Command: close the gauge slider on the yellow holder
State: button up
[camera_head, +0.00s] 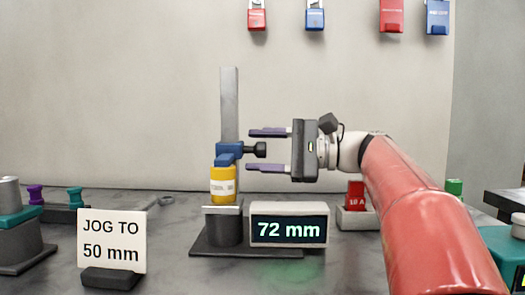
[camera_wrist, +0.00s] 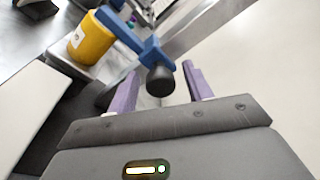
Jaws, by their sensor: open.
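The yellow holder (camera_head: 223,185) stands upright on a dark cylindrical base in the head view. It also shows at the upper left of the wrist view (camera_wrist: 88,42). The blue gauge slider (camera_head: 229,152) sits just above the holder on an upright grey column (camera_head: 229,100). A black knob (camera_head: 256,149) sticks out from the slider to the right. My gripper (camera_head: 269,150) is open, with one purple finger above the knob's level and one below. In the wrist view the black knob (camera_wrist: 160,79) lies between the open fingertips (camera_wrist: 161,78). No finger appears to touch it.
A display reading 72 mm (camera_head: 289,229) stands right of the base. A card reading JOG TO 50 mm (camera_head: 112,240) stands at the front left. A red block (camera_head: 355,194) is behind my arm. Red and blue items hang on the wall above.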

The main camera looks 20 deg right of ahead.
jog(key=v, duration=0.7)
jog(key=shift+s+d, duration=0.2)
jog(key=shift+d, duration=0.15)
jog(key=shift+s, duration=0.1)
